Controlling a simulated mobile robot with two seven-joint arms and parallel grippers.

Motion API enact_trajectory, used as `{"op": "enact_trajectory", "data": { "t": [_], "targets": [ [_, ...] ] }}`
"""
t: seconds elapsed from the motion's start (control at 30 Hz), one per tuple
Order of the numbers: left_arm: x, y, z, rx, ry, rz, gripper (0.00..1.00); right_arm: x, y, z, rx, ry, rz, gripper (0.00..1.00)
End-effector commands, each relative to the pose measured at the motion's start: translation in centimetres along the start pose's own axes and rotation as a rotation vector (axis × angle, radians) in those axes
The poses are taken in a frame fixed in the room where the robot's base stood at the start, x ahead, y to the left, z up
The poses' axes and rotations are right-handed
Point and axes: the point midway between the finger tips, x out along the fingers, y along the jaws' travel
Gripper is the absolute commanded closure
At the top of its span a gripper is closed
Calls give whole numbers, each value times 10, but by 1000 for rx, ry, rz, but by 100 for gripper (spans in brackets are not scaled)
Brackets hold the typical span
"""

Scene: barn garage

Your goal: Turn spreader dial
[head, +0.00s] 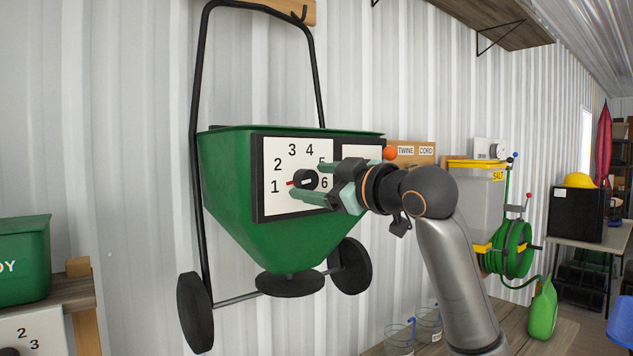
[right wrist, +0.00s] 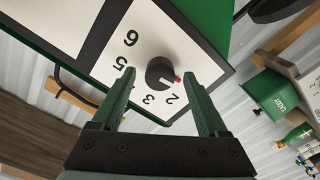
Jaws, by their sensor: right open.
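The green spreader (head: 290,222) hangs on the corrugated wall, with a white dial plate (head: 270,203) on its front. The round black dial (head: 306,180) has a red pointer directed at the 1 in the head view. In the right wrist view the dial (right wrist: 160,72) shows between the two fingertips, with its red mark by the right-hand finger. My right gripper (head: 309,181) is open, its fingers on either side of the dial in the picture, with gaps visible. I cannot tell whether the tips reach past its face. The arm hides part of the plate. My left gripper is not in view.
A second dark-framed panel (head: 361,153) is partly behind my gripper. A shelf with a green bin (head: 22,262) stands at left. At right are a salt container (head: 475,200), a green hose reel (head: 512,250) and a green can (head: 541,312) on a bench.

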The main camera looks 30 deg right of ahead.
Motion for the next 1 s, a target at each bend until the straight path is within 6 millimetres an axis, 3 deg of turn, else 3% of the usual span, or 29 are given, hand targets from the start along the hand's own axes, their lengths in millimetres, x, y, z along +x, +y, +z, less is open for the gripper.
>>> {"op": "enact_trajectory", "data": {
  "t": [0.17,0.5,0.7,1.0],
  "targets": [
    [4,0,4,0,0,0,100,-12,0,1,-1,1,2,24],
    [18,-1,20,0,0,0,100,-83,-1,2,-3,2,5,24],
    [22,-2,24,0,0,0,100,-114,0,1,-1,1,3,24],
    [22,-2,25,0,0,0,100,-126,0,0,0,0,0,24]
  ]
}}
